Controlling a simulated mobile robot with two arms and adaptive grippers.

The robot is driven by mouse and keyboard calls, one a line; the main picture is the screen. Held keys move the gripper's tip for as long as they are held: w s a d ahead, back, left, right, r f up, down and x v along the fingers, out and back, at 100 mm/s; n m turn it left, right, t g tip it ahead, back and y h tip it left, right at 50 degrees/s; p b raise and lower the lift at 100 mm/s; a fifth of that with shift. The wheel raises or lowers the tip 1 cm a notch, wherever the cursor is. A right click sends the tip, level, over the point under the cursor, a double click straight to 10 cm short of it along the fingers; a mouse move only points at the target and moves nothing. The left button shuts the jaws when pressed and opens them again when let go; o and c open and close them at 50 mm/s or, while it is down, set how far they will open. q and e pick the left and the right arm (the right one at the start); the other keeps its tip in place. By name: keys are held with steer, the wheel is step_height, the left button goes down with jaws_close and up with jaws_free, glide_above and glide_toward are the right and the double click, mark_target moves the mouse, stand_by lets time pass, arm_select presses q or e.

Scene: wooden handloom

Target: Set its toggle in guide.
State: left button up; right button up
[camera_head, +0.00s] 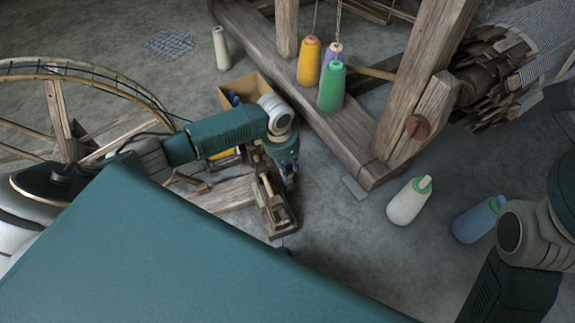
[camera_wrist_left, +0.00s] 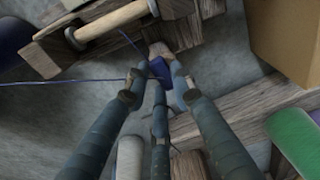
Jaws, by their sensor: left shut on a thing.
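My left gripper (camera_head: 288,180) reaches down over a small wooden winder frame (camera_head: 276,212) on the floor. In the left wrist view, the fingers of my left gripper (camera_wrist_left: 160,82) are closed together around a small dark-blue piece (camera_wrist_left: 161,72), apparently the toggle. A thin blue thread (camera_wrist_left: 60,82) runs from the left to the fingertips. A pale wooden roller (camera_wrist_left: 112,28) lies in its frame just beyond them. The guide cannot be told apart clearly from the wooden parts near the fingertips. My right gripper does not show; only the right arm is at the lower right.
A cardboard box (camera_head: 246,88) stands behind my left arm, close on the right in the wrist view (camera_wrist_left: 285,38). The loom's beam (camera_head: 330,125) carries yellow, purple and green cones (camera_head: 331,88). A spinning wheel (camera_head: 62,120) is at left.

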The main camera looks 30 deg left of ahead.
arm_select(q)
steer(key=o, duration=0.8)
steer(key=r, duration=0.4)
steer(key=s+r, duration=0.1)
steer(key=r, duration=0.6)
steer(key=shift+s+a+r, duration=0.2)
steer(key=shift+a+r, duration=0.2)
